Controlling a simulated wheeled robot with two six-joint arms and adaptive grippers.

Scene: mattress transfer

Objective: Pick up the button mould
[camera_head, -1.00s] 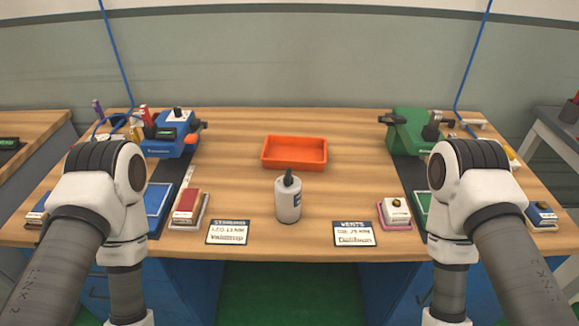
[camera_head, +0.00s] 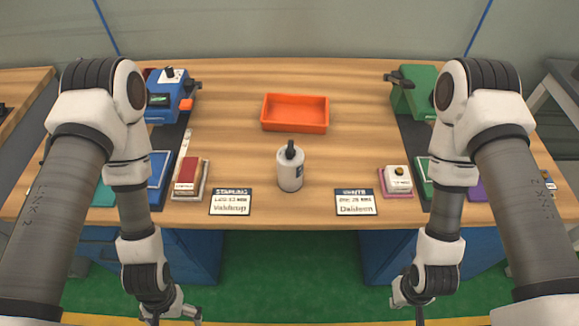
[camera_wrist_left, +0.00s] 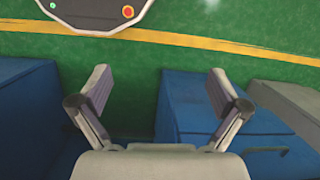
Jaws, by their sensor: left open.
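A small white block with a round brown-gold piece on top (camera_head: 397,178) sits on a pink pad at the table's front right; it looks like the button mould, though I cannot be sure. A red-topped block (camera_head: 188,174) lies on a pale tray at the front left. My left gripper (camera_head: 184,315) hangs low in front of the table, away from both. It is open and empty in the left wrist view (camera_wrist_left: 160,82), above the green floor. My right gripper (camera_head: 420,312) hangs low at the right, partly cut off, its fingers unclear.
A grey-white bottle (camera_head: 290,172) stands mid-table, with an orange tray (camera_head: 295,113) behind it. Two label cards (camera_head: 231,202) (camera_head: 356,202) lie near the front edge. Blue (camera_head: 166,92) and green (camera_head: 412,92) machines stand at the sides. Blue cabinets are below.

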